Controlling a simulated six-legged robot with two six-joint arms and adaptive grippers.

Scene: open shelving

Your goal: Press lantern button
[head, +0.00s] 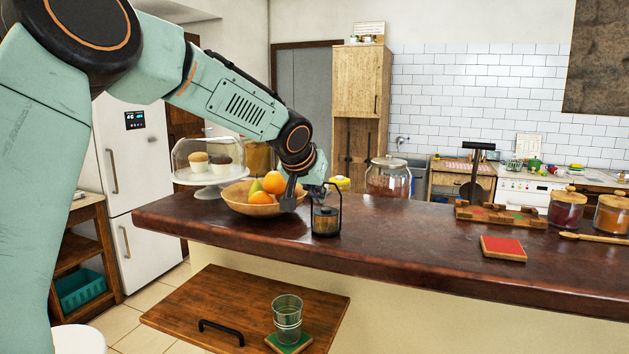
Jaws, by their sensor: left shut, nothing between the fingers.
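The lantern (326,222) is small and dark with a thin looped handle. It stands upright on the brown counter (400,245), near its front edge. My left gripper (291,203) is shut and empty. It points down just left of the lantern, in front of the fruit bowl's right side. I cannot tell whether its fingertips touch the lantern or the bowl. The lantern's button is too small to make out. My right gripper does not show.
A wooden bowl (240,207) of fruit stands left of the lantern, and a glass-domed cake stand (206,178) is behind it. A glass jar (388,185) stands behind right. A red square (503,248) lies farther right. Below, a wooden surface (190,318) holds a metal-banded glass (287,318).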

